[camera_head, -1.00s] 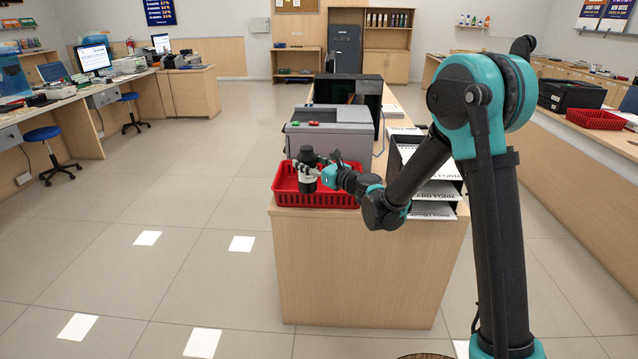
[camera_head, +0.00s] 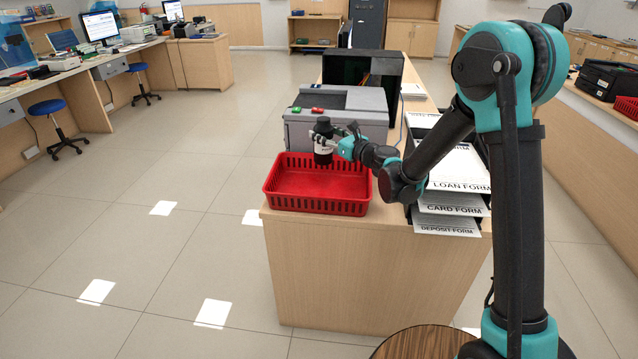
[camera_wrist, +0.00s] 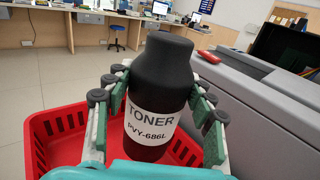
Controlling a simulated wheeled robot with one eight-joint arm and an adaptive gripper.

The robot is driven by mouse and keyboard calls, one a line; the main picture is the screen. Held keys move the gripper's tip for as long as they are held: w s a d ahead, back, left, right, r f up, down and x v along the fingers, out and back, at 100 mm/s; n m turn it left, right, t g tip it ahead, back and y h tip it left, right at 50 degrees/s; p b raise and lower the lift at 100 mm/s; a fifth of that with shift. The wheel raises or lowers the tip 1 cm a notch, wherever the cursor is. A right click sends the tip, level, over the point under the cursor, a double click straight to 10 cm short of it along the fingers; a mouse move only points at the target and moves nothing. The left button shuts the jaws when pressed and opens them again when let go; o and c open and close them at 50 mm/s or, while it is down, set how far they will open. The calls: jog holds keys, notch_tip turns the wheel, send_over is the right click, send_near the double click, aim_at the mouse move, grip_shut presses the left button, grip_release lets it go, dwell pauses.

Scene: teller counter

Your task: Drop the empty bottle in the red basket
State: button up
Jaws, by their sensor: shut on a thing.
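A black bottle (camera_head: 323,143) with a white label is held upright above the back right part of the red basket. In the wrist view the bottle (camera_wrist: 158,95) reads "TONER PVY-686L". My gripper (camera_head: 336,142) is shut on it, with fingers on both sides of its body in the wrist view (camera_wrist: 155,112). The red basket (camera_head: 318,208) stands at the front end of the wooden counter, and its visible floor is empty. The basket (camera_wrist: 48,125) also shows below the bottle in the wrist view. Whether the bottle's base touches the basket is hidden.
A grey machine (camera_head: 345,108) with red and green buttons stands directly behind the basket. A tray of paper forms (camera_head: 452,197) stands to the right, beneath my arm. A round brown wooden top (camera_head: 425,343) shows at the bottom. The floor left of the counter is clear.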

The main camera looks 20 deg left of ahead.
aim_at(330, 150)
jog(key=shift+f, duration=2.65)
jog(key=o, duration=1.5)
jog(key=shift+s+d, duration=0.1)
jog(key=v, duration=1.1)
jog(key=shift+s+d, duration=0.25)
jog(key=shift+d, duration=0.1)
